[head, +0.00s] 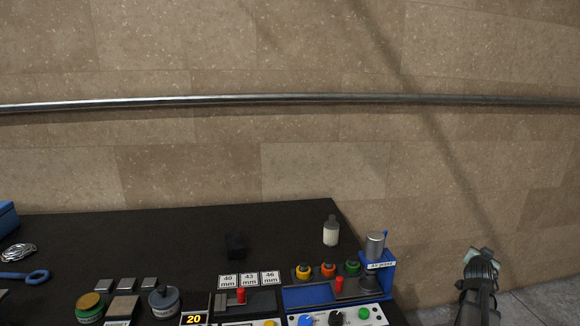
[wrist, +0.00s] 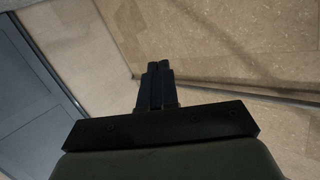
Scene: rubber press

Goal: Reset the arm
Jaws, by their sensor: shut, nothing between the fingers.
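My gripper (wrist: 157,68) shows in the wrist view with its two dark fingers together and nothing between them. It points at bare wall and floor, clear of any object. In the head view, a grey and black part of my arm (head: 479,285) stands at the lower right, beyond the table's right edge and apart from the press. I cannot make out the fingers there.
The black table (head: 190,240) holds a blue press (head: 375,270), a white bottle (head: 331,232), number cards (head: 249,280), metal blocks and round tins. A metal rail (head: 290,99) crosses the stone wall. A blue-grey panel (wrist: 35,90) shows at the wrist view's left. The space above the table is clear.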

